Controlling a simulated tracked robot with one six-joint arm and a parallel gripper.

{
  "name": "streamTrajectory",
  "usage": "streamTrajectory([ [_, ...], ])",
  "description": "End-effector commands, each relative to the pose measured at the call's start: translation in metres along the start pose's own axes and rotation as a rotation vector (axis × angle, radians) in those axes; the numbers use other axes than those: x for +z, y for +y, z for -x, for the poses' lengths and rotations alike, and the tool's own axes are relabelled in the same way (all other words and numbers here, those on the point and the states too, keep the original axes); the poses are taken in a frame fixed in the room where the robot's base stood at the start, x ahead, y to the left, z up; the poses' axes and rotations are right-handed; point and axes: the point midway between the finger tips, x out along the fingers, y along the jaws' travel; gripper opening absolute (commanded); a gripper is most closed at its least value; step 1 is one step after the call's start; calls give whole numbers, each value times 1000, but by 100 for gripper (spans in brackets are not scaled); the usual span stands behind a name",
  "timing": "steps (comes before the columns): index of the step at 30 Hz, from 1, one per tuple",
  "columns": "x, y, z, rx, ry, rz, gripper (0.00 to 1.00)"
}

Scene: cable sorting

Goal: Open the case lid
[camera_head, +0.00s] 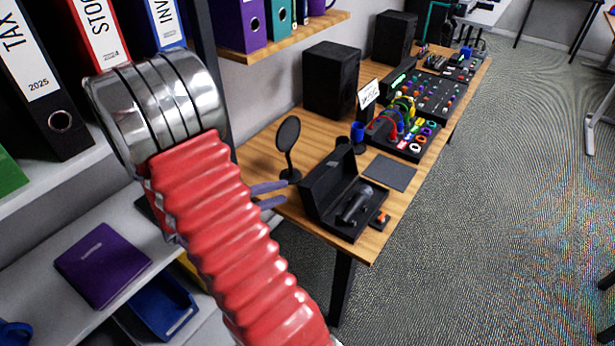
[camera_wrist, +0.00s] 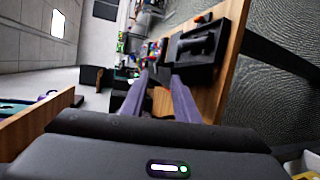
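The black case (camera_head: 341,215) sits near the front end of the wooden table. Its lid (camera_head: 325,180) stands raised at the left side, and a dark microphone (camera_head: 355,204) lies inside. The case also shows at the upper right of the wrist view (camera_wrist: 196,68), with the microphone (camera_wrist: 196,45) in it. My gripper (camera_head: 275,194) has two purple fingers just left of the lid. In the wrist view my gripper (camera_wrist: 160,75) has its fingers apart with nothing seen between them. Whether a finger touches the lid cannot be told.
A round black disc on a stand (camera_head: 287,138) is behind the case. A dark flat pad (camera_head: 388,172) and a small orange-topped item (camera_head: 381,218) lie nearby. Cable gear (camera_head: 405,130) and speakers (camera_head: 331,78) stand farther back. A binder shelf (camera_head: 60,178) is at the left.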

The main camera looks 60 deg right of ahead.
Motion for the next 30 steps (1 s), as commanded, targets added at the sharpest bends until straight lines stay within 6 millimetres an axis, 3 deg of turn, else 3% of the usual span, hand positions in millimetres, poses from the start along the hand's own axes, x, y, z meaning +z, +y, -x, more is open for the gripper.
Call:
streamTrajectory([
  [11, -30, -24, -34, 150, 70, 18, 28],
  [30, -71, -88, -75, 284, 261, 27, 28],
])
